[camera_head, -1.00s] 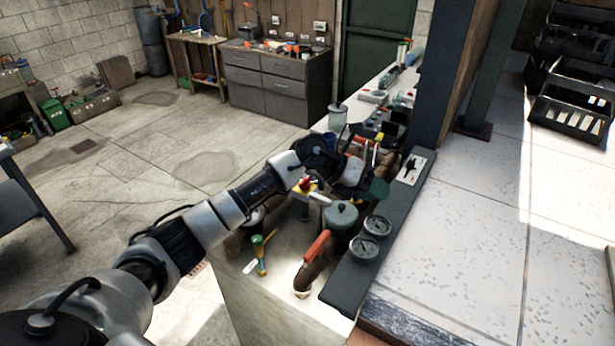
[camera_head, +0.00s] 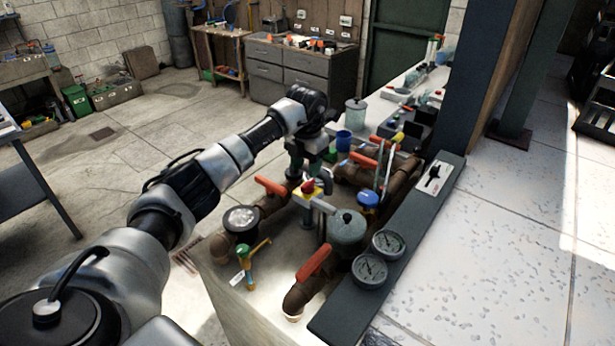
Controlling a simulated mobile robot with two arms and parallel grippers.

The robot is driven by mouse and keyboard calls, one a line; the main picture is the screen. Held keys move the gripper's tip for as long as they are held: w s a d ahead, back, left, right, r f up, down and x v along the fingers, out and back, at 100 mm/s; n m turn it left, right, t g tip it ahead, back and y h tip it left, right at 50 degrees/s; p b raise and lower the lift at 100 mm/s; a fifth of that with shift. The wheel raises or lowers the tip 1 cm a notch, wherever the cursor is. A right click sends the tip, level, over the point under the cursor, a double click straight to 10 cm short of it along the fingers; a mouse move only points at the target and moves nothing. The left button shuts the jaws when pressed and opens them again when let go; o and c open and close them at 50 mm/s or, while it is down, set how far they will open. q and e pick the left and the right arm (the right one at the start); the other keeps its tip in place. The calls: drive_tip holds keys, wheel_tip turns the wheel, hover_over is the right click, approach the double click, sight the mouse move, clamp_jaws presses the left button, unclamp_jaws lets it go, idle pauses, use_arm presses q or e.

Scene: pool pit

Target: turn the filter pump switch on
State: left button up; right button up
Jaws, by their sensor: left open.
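A switch with a black lever on a white plate (camera_head: 436,178) sits on the dark panel strip at the right of the pipework. I take it for the filter pump switch; its lever stands tilted, and its label is too small to read. My left gripper (camera_head: 312,165) is above the pipework, to the left of the switch and well apart from it. It is open and seems to hold nothing. Its fingertips are hard to make out against the pipes. My right gripper is not in view.
Two round gauges (camera_head: 378,258) lie on the same strip, nearer me. Brown pipes with red-handled valves (camera_head: 314,262), a grey-green lidded pot (camera_head: 347,229) and a blue-topped part (camera_head: 367,199) crowd the bench. A dark post (camera_head: 474,75) stands behind the switch.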

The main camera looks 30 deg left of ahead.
sight(308, 182)
use_arm(q)
drive_tip(key=f, duration=0.1)
drive_tip(key=w+f, duration=0.1)
drive_tip(key=f, duration=0.1)
drive_tip(key=shift+f+p, duration=0.25)
drive_tip(key=shift+p, duration=0.15)
drive_tip(key=shift+s+f, duration=0.15)
drive_tip(key=shift+f, duration=0.9)
drive_tip(key=shift+c, duration=1)
drive_tip(key=c, duration=0.5)
clamp_jaws()
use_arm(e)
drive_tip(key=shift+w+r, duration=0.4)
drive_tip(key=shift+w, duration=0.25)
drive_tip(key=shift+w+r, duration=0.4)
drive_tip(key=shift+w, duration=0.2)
